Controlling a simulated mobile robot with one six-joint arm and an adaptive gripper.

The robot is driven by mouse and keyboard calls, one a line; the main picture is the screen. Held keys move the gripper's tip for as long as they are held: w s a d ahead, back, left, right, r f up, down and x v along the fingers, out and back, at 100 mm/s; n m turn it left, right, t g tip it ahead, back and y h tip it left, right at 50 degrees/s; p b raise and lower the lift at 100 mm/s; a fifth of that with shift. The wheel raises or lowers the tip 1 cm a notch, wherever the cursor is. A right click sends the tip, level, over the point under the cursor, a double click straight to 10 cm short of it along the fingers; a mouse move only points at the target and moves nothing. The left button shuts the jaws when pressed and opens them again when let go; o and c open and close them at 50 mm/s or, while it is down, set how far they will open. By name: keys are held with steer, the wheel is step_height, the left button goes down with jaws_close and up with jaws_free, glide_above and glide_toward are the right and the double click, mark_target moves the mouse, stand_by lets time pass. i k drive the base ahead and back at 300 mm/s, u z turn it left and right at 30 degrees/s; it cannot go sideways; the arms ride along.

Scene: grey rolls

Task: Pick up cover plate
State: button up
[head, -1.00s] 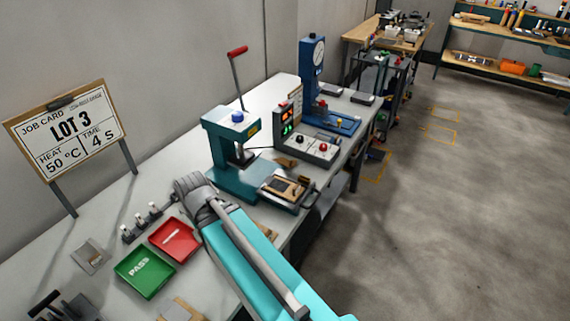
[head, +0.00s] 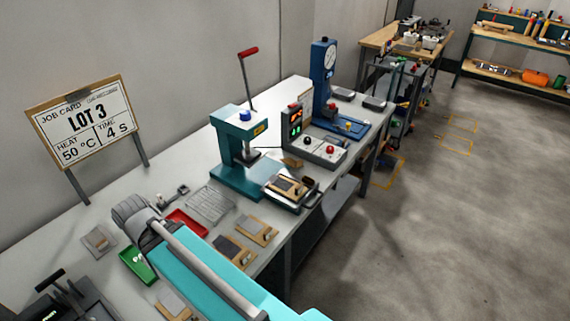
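No single part is clearly marked as the cover plate. A small flat grey plate (head: 98,240) lies on the bench at the left. Wooden blocks with grey plates lie at the front edge (head: 173,303) and right of my arm (head: 233,249), with another wooden piece (head: 256,229) beyond. My turquoise arm reaches in from the bottom, its grey joint above the bench near the green tray (head: 139,263) and red tray (head: 187,224), partly covering both. My gripper is not visible, hidden by the arm, so I cannot tell whether it holds anything.
A wire rack (head: 209,205) lies behind the red tray. A teal press (head: 240,160) with a wooden fixture (head: 288,187), a control box (head: 318,148) and a blue gauge press (head: 325,85) stand farther right. The job card (head: 85,120) stands at the back left.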

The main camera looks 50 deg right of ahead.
mark_target(293, 163)
steer(key=u, duration=0.05)
steer(key=k, duration=1.4)
steer(key=z, duration=1.25)
steer(key=i, duration=0.85)
